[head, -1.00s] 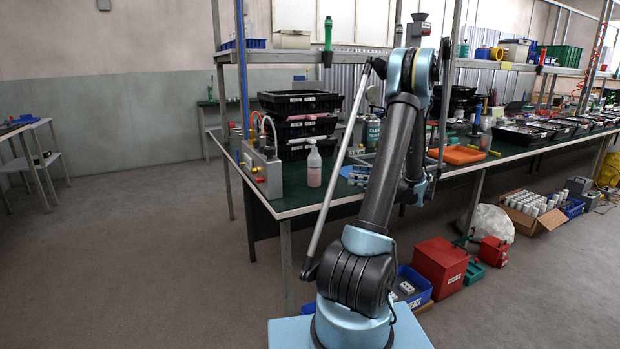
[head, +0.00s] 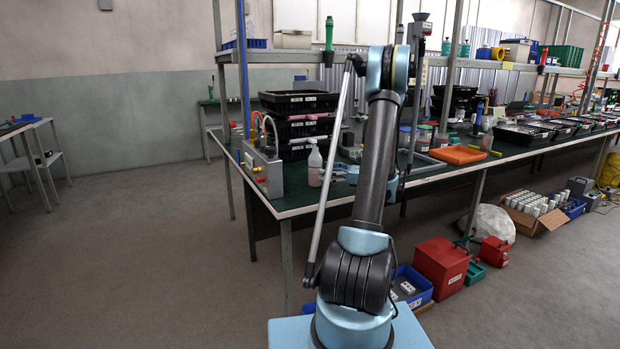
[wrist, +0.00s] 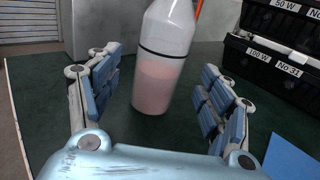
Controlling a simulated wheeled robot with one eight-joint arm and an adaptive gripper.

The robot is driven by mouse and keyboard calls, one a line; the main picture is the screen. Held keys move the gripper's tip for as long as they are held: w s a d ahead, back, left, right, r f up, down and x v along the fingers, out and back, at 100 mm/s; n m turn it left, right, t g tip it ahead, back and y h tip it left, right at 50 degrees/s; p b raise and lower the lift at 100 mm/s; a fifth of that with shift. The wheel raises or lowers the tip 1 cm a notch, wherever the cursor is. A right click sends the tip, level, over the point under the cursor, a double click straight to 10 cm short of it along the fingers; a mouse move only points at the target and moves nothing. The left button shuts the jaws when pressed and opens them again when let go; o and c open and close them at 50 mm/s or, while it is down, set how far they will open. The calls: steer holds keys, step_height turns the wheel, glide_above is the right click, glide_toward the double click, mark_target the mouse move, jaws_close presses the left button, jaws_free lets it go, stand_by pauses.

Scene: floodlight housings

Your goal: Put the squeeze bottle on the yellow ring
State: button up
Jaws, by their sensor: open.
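The squeeze bottle (head: 314,168) stands upright on the green bench top, right of a grey metal box. It is translucent white with pink liquid in its lower part. In the wrist view the bottle (wrist: 160,80) stands between the two blue-padded fingers of my gripper (wrist: 165,78), with visible gaps on both sides. My gripper is open and holds nothing. In the head view my gripper (head: 336,173) is at the bottle's right side, just above the bench. The bottle's top is cut off in the wrist view. I cannot make out a yellow ring on the bench.
The grey metal box (head: 266,172) with hoses stands left of the bottle. Stacked black crates (head: 300,104) stand behind it and also show at the right of the wrist view (wrist: 275,62). An orange tray (head: 458,155) lies farther right.

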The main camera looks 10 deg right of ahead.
mark_target(315, 169)
steer(key=x, duration=0.5)
steer(key=shift+s+a+r, duration=0.1)
steer(key=shift+r, duration=0.15)
steer(key=c, duration=1.6)
